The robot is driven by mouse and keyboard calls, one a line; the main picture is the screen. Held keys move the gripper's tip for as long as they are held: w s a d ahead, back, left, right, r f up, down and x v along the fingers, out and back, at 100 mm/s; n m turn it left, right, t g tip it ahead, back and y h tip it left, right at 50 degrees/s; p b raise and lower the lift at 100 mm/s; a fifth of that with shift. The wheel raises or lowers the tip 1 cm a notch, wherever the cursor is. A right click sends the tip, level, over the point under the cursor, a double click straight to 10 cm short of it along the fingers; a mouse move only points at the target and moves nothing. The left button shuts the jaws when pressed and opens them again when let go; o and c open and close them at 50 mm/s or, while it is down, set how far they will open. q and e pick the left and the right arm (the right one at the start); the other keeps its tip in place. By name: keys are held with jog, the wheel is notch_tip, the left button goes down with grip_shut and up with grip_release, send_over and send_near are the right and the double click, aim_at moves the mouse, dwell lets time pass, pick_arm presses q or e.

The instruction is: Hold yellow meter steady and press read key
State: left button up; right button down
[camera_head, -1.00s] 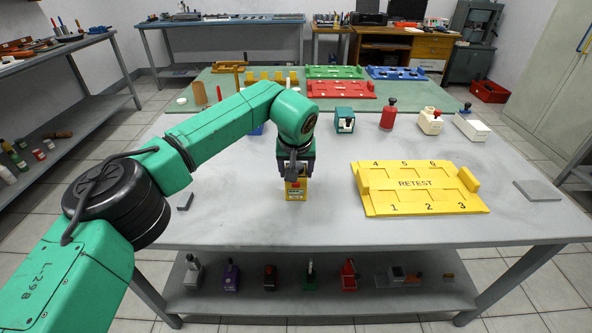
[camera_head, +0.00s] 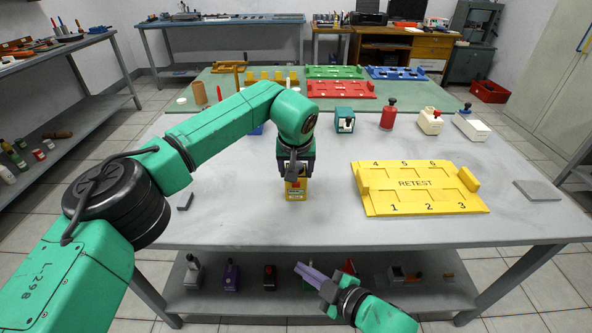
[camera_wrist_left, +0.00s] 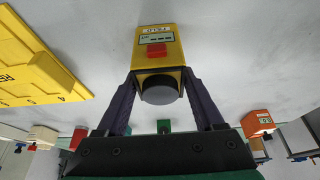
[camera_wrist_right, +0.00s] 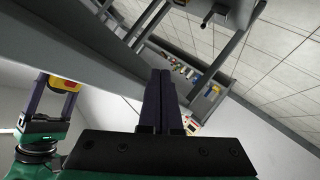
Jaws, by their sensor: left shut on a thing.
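The yellow meter (camera_head: 295,193) stands on the grey table in front of me. In the left wrist view the meter (camera_wrist_left: 165,38) shows a small display with dashes, a red key (camera_wrist_left: 157,49) and a dark round part at its near end. My left gripper (camera_head: 294,174) is above the meter; its fingers (camera_wrist_left: 160,88) are closed on either side of that round part. My right gripper (camera_head: 299,267) is low, in front of the table's front edge and apart from the meter. Its fingers (camera_wrist_right: 160,75) lie together with nothing between them.
A yellow RETEST tray (camera_head: 420,198) lies right of the meter, with a grey plate (camera_head: 537,191) beyond it. The table's front edge lies between my right gripper and the meter.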

aim_at(287, 185)
pick_arm(q)
jog(key=shift+s, duration=0.1)
pick_arm(e)
jog(key=shift+n+t+y, duration=0.3)
jog(key=shift+n+y, duration=0.3)
jog(key=shift+y, duration=0.2)
jog(key=r, duration=0.1)
jog(key=a+r, duration=0.1)
jog(key=r, duration=0.3)
jog(key=shift+a+r, duration=0.1)
jog(key=shift+a, duration=0.15)
jog(key=shift+n+t+y, duration=0.7)
jog(key=shift+n+t, duration=0.1)
jog(key=shift+t, duration=0.1)
jog(key=w+r, duration=0.1)
jog(key=w, duration=0.3)
jog(key=w+r, duration=0.2)
jog(key=w, duration=0.2)
jog(key=w+r, duration=0.2)
jog(key=w, duration=0.2)
jog(key=shift+w+d+r, duration=0.1)
jog(key=shift+d+r, duration=0.05)
jog(key=shift+d, duration=0.15)
jog(key=shift+w, duration=0.45)
jog(key=shift+w, duration=0.3)
jog(key=shift+s, duration=0.75)
